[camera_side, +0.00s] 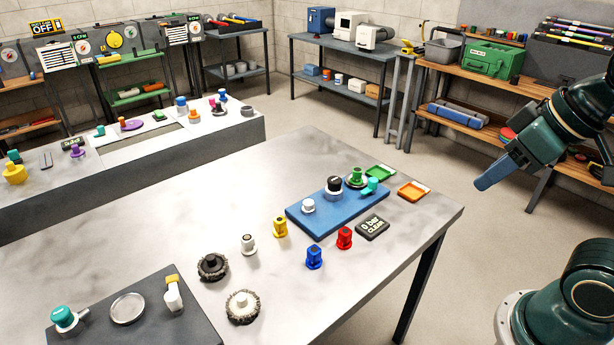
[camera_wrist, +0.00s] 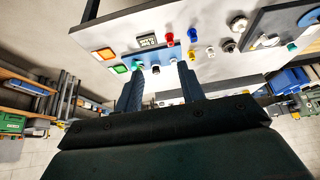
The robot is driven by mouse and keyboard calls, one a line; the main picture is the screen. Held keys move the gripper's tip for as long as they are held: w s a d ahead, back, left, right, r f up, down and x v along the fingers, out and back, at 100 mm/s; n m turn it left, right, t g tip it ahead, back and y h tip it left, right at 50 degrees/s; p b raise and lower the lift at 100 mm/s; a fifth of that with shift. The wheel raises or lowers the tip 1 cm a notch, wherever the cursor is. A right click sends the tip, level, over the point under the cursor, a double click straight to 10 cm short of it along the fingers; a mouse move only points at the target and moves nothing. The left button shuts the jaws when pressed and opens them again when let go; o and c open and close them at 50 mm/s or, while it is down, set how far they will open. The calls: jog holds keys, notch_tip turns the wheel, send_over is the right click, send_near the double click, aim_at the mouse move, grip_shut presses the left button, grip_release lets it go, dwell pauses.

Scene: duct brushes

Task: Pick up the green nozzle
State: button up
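A green nozzle (camera_side: 356,177) stands upright on a dark round base at the back edge of the blue board (camera_side: 318,224) in the side view. A teal piece (camera_side: 370,186) is just right of it and a black-topped piece (camera_side: 334,185) just left. My gripper (camera_side: 482,184) hangs in the air to the right, beyond the table's edge and well apart from the nozzle. In the wrist view, the two fingers of my gripper (camera_wrist: 163,84) are apart with nothing between them. The green nozzle cannot be made out clearly in the wrist view; a finger may cover it.
Red (camera_side: 344,238), blue (camera_side: 314,257) and yellow (camera_side: 280,227) nozzles stand in front of the board.

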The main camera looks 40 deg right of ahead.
jog(key=shift+c, duration=0.4)
jog(key=w+d+r+m+g, duration=0.15)
jog(key=w+r, duration=0.25)
jog(key=w, duration=0.7)
jog(key=m+g, duration=0.4)
jog(key=m, duration=0.4)
send_over(357, 169)
notch_tip(357, 169, down, 18)
jog(key=shift+f, duration=0.15)
jog(key=shift+n, duration=0.25)
jog(key=shift+f, duration=4.3)
